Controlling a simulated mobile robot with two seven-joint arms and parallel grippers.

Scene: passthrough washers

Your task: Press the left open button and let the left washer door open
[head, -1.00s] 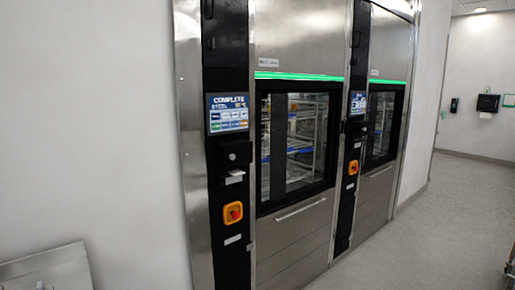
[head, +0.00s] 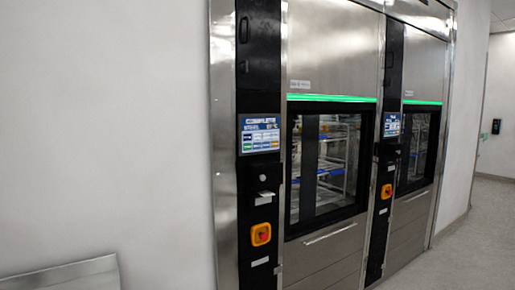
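The left washer has a closed glass door (head: 325,168) with racks visible behind the glass and a green light strip (head: 331,98) above it. Its black control column (head: 258,190) stands to the left of the door. The column carries a screen (head: 259,133) reading COMPLETE, with a grid of small buttons whose labels are too small to read. I cannot tell which one is the open button. An orange and red emergency stop (head: 261,234) sits lower on the column. Neither of my grippers is in view.
The right washer (head: 416,150) stands beyond, its door also closed under a green strip, with its own screen (head: 391,124). A metal surface (head: 65,275) is at the lower left. Grey floor (head: 450,260) is clear at the right.

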